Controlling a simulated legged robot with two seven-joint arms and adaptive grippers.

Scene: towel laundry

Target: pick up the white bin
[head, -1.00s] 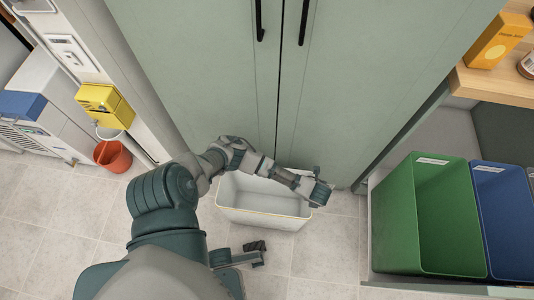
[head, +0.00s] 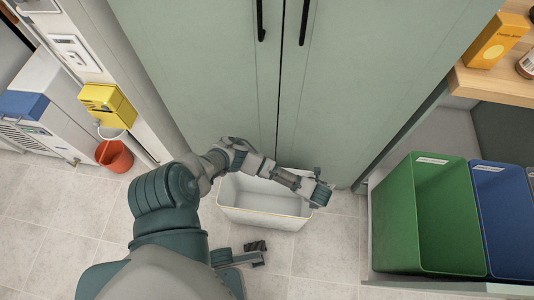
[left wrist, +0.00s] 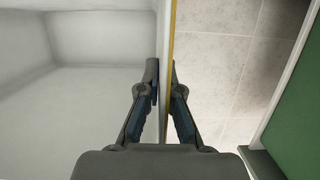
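The white bin (head: 264,215) stands upright on the tiled floor against the green cabinet doors, and its open top faces up. My left gripper (head: 319,190) is at the bin's right-hand wall. In the left wrist view my left gripper (left wrist: 164,75) has one finger inside and one outside the bin's wall (left wrist: 166,30), with both fingertips against it. The bin's pale inside (left wrist: 80,90) looks empty there. My arm hides part of the bin's back rim in the head view. What looks like my right gripper (head: 256,252) is low in front of the bin, apart from it; its finger opening is unclear.
A green bin (head: 422,268) and a blue bin (head: 505,235) stand in a shelf unit at right. The cabinet (head: 345,80) closes off the back. A red bucket (head: 114,156) is at far left. Tiled floor is clear between the white bin and the shelf.

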